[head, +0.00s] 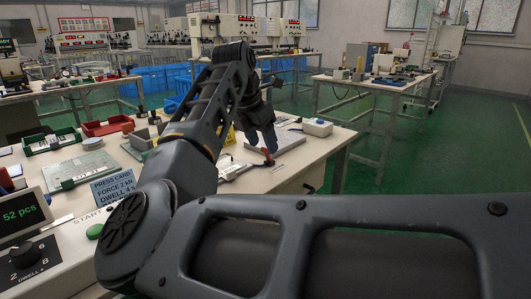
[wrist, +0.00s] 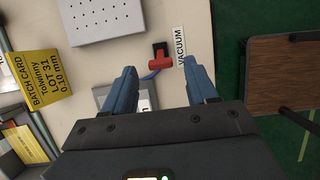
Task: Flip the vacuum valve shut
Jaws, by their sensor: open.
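The vacuum valve (wrist: 161,62) is a small red part with a dark piece at its top end. In the wrist view it lies on the pale bench top beside the VACUUM label (wrist: 180,47), and a short blue hose (wrist: 151,74) runs from it. In the head view a red part of it (head: 263,156) shows just below my gripper (head: 263,138). My gripper (wrist: 158,66) is open and empty, its two blue fingers on either side of the valve in the wrist view. I cannot tell whether they touch it.
A perforated light-grey plate (wrist: 108,20) lies near the valve. A yellow batch card (wrist: 36,77) stands at the left in the wrist view. A white box (head: 317,127) sits near the bench's right end. Green floor (head: 400,175) lies beyond the edge.

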